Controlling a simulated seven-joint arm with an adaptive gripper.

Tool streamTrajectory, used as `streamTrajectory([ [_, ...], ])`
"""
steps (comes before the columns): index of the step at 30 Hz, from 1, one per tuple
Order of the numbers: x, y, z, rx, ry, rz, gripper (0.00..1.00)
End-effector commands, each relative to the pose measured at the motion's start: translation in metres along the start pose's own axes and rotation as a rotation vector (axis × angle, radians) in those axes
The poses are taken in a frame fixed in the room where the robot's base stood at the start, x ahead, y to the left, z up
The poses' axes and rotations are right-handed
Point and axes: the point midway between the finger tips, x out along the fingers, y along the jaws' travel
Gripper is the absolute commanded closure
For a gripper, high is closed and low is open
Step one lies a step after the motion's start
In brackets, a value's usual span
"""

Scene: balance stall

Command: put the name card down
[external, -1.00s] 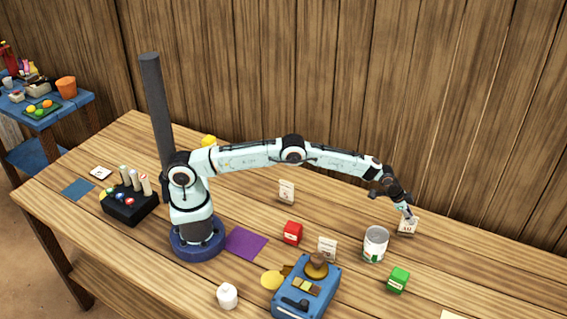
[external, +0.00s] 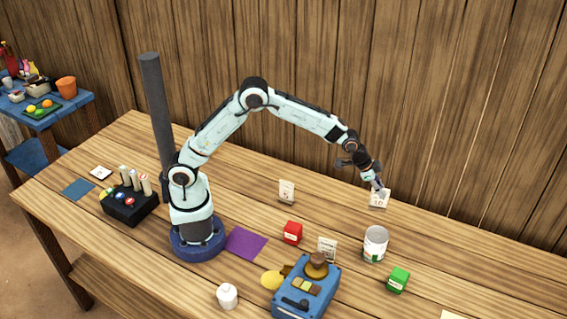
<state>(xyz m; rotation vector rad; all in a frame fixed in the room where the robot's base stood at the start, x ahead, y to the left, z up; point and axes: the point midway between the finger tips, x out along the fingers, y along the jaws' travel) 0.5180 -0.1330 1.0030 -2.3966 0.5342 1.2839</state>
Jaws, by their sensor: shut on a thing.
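My gripper (external: 379,190) is shut on a small white name card (external: 379,200) with dark marks on it. The card is upright below the fingertips, behind the white can. I cannot tell whether its lower edge touches the table. A second white card (external: 287,191) stands on the table to the left of it. A third white card (external: 327,248) stands behind the blue scale.
A white can (external: 375,243) and a green box (external: 398,280) are in front of my gripper. A red box (external: 293,232), a blue scale (external: 306,287) and a purple mat (external: 246,243) lie further left. The table between the two rear cards is clear.

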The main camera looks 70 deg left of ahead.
Motion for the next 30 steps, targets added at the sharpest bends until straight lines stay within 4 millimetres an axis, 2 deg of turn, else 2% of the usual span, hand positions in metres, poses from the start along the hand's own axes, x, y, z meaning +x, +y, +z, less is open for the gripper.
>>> streamTrajectory([
  [3,-0.015,0.003,0.009,0.000,0.001,0.000,1.00],
  [6,-0.022,0.005,0.014,0.000,0.000,0.000,1.00],
  [11,-0.025,0.006,0.016,-0.048,-0.008,-0.015,1.00],
  [14,-0.024,0.002,0.019,-0.169,-0.025,-0.074,1.00],
  [17,-0.021,-0.010,0.038,-0.370,-0.056,-0.183,1.00],
  [24,-0.030,-0.048,0.118,-0.937,-0.116,-0.502,1.00],
  [27,-0.042,-0.059,0.150,-1.097,-0.126,-0.588,1.00],
  [30,-0.051,-0.064,0.171,-1.159,-0.121,-0.612,1.00],
])
